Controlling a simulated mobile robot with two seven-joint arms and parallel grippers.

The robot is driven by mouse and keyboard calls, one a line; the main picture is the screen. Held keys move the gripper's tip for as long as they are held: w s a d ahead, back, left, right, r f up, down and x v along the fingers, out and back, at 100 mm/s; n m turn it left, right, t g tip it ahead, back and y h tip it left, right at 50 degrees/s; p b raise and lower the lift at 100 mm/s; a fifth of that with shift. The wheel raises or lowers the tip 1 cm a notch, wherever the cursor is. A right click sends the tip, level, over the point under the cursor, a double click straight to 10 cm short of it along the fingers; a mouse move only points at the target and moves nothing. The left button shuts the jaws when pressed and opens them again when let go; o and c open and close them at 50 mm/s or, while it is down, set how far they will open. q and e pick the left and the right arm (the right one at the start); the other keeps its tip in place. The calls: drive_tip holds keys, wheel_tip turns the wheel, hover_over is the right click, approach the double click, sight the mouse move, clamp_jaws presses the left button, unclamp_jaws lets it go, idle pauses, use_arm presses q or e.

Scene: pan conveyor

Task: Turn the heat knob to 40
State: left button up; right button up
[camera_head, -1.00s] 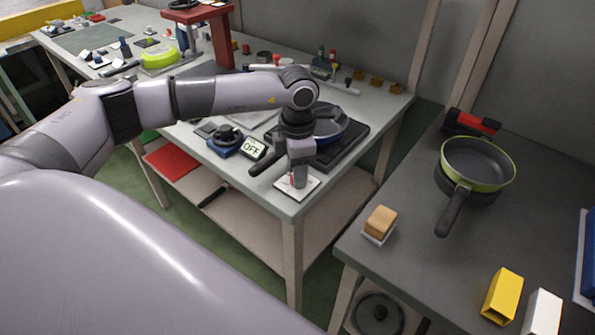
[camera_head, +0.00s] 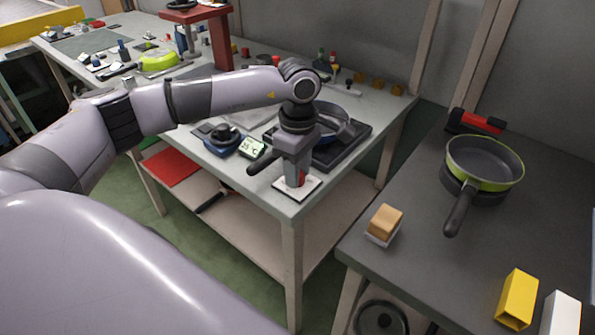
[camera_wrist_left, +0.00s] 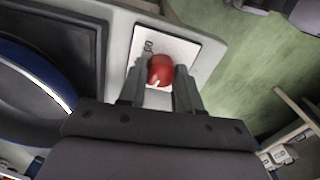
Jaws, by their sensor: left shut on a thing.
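The red heat knob (camera_wrist_left: 160,71) stands on a white plate (camera_wrist_left: 193,50) at the table corner. In the head view only a sliver of the knob (camera_head: 302,177) shows beside my fingers, above the plate (camera_head: 314,188). My left gripper (camera_head: 296,182) points down and is shut on the knob; the wrist view shows one finger on each side of it (camera_wrist_left: 160,85). A small display (camera_head: 252,148) shows a temperature in °C, seemingly 25. A blue pan (camera_head: 345,128) rests on the black hot plate (camera_head: 350,152), partly hidden by my wrist. My right gripper is not in view.
On the right table (camera_head: 420,240) are a green-rimmed pan (camera_head: 484,160), a sponge-like block (camera_head: 385,221) and a yellow block (camera_head: 517,298). A gap with green floor separates the tables.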

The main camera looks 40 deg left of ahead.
use_arm(q)
drive_tip(key=shift+d+r+m, duration=0.1)
drive_tip(key=shift+m, duration=0.3)
drive_tip(key=o, duration=1)
drive_tip(key=shift+o, duration=0.2)
wheel_tip(320, 180, up, 7)
drive_tip(key=shift+r, duration=0.1)
idle(0.3)
